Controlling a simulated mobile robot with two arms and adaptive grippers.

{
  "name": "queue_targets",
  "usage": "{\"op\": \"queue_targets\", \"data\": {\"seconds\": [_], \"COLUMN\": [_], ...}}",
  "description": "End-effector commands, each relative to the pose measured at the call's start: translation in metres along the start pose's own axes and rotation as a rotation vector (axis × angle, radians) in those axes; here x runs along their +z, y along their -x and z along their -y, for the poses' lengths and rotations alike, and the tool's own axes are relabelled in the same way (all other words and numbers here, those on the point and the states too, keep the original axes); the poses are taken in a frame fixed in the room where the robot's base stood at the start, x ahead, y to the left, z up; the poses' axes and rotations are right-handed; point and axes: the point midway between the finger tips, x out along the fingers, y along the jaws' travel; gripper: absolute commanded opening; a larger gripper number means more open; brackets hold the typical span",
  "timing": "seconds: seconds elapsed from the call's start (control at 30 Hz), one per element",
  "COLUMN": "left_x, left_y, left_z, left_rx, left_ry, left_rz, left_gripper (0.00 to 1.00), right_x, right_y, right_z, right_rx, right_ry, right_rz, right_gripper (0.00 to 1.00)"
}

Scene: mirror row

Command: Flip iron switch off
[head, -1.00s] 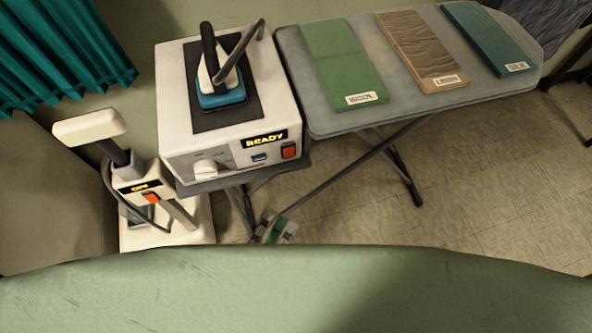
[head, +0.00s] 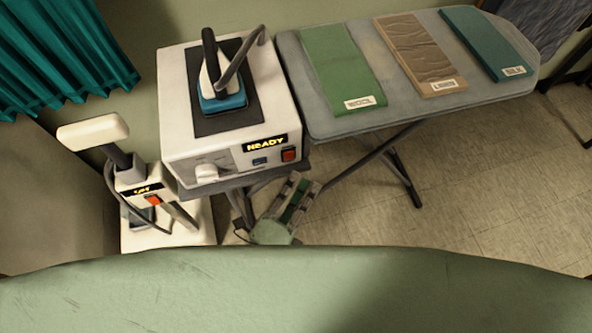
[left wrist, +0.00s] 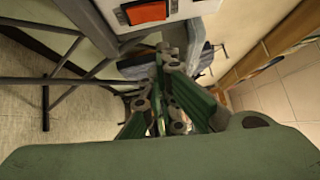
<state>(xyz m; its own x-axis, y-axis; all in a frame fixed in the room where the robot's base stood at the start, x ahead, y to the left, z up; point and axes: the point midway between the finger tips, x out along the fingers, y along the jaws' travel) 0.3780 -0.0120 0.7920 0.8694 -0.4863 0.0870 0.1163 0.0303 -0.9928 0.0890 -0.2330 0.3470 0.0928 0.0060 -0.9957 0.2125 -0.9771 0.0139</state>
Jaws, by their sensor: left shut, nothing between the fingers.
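The white iron station (head: 180,75) stands left of the ironing board, with the blue-soled iron (head: 222,98) resting on its dark top pad. The switch also shows large at the top of the left wrist view (left wrist: 147,11). I cannot tell which way the rocker is tilted. My left gripper (head: 303,181) is shut and empty, below and in front of the switch and apart from it. It also shows in the left wrist view (left wrist: 168,55). My right gripper is in neither view.
The ironing board (head: 325,118) bears green, brown and teal fabric pieces. A smaller white appliance (head: 128,178) with its own orange switch (head: 153,201) stands at left. Stand legs cross below the board. Floor at right is open.

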Motion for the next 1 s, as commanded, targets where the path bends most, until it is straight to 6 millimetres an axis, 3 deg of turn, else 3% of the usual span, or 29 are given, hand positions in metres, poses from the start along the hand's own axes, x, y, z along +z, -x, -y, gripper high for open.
{"op": "queue_targets", "data": {"seconds": [0.1,0.3,0.7,0.93,1.0], "left_x": [0.016,0.026,0.027,0.033,0.031], "left_y": [-0.012,-0.022,-0.023,-0.029,-0.027], "left_z": [0.001,-0.001,0.000,0.012,0.002], "left_rx": [0.000,0.002,0.004,0.056,0.051], "left_ry": [-0.007,-0.004,-0.002,0.049,0.046], "left_rz": [-0.001,0.000,0.001,0.001,-0.001], "left_gripper": [0.00,0.00,0.00,0.00,0.00], "right_x": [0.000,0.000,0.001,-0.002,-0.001], "right_y": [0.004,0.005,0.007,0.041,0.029], "right_z": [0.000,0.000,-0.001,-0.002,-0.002], "right_rx": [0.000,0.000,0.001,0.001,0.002], "right_ry": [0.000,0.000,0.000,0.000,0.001], "right_rz": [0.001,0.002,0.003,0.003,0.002], "right_gripper": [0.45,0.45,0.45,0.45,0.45]}}
